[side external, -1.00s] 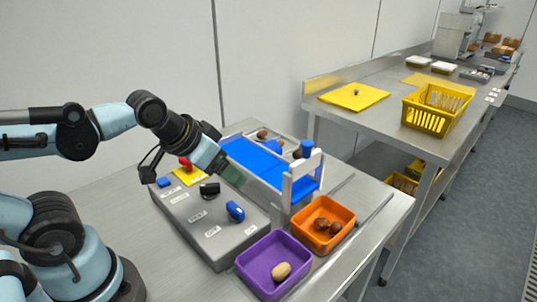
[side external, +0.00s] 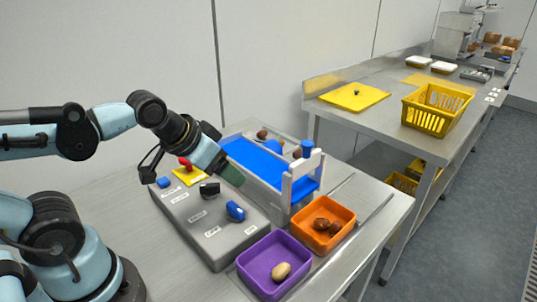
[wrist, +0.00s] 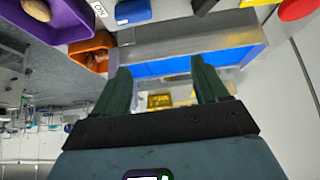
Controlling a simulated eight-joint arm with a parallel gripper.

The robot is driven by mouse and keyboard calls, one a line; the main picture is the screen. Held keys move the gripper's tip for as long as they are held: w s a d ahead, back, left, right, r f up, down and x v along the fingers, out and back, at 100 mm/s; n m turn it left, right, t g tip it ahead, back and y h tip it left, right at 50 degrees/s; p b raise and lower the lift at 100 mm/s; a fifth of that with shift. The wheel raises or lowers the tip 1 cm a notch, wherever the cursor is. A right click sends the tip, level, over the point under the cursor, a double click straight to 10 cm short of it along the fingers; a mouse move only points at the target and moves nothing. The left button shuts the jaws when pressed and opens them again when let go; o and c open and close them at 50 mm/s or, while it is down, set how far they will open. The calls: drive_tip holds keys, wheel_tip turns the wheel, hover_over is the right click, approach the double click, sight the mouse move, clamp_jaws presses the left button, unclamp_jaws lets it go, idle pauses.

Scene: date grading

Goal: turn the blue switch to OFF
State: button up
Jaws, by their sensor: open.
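The blue switch (side external: 235,211) is a knob on the sloped top of a grey control box (side external: 214,246), near the box's right end. It also shows at the top edge of the wrist view (wrist: 133,11). My gripper (side external: 233,176) is above the box, behind and above the blue switch, and apart from it. In the wrist view my two dark green fingers (wrist: 162,85) are spread with nothing between them. The labels beside the switch are too small to read in the side view.
A black knob (side external: 209,190) and a red button on a yellow plate (side external: 190,177) share the box. A blue conveyor (side external: 256,162) runs behind it. A purple tray (side external: 254,286) with a pale date and an orange tray (side external: 336,245) with brown dates stand to the right.

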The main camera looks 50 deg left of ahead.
sight(235, 207)
drive_tip(key=shift+w+d+r+n+g, duration=0.15)
drive_tip(key=shift+n+g, duration=0.15)
drive_tip(key=shift+n, duration=0.3)
drive_tip(key=c, duration=0.5)
drive_tip(key=shift+o, duration=0.2)
wheel_tip(235, 207, up, 4)
drive_tip(key=d+n+g, duration=0.2)
drive_tip(key=n+g, duration=0.5)
drive_tip(key=n, duration=1)
drive_tip(key=shift+w+d+f, duration=0.1)
drive_tip(key=shift+w+f, duration=0.05)
drive_tip(key=shift+f, duration=5.9)
clamp_jaws()
